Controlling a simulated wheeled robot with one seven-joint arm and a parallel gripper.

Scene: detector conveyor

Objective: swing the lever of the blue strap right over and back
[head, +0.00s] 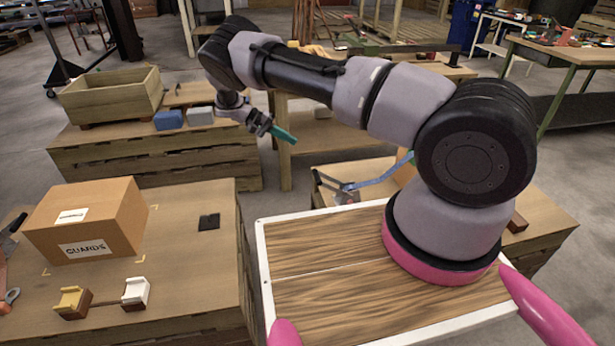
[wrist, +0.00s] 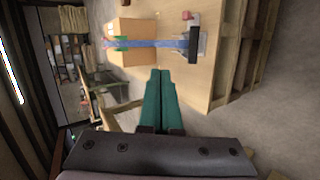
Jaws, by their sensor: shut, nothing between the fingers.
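The blue strap (head: 380,179) runs from a metal ratchet piece to an orange-brown box (head: 405,170), partly hidden behind my arm in the head view. In the wrist view the blue strap (wrist: 155,43) crosses the box (wrist: 138,27) and ends at the dark lever (wrist: 194,44), which sits on a pale metal plate. The lever (head: 328,183) looks small in the head view; its exact angle is hard to tell. My gripper (head: 291,139) has green fingers, shut and empty, in the air left of the lever and apart from it. The fingers (wrist: 163,78) show closed together in the wrist view.
A wooden crate (head: 110,96) and blue and grey blocks stand on the back-left pallet table. A cardboard box (head: 88,220) and yellow and white cradles are on the front-left table. My wood-topped base lies in front of the strap's table. Open air surrounds my gripper.

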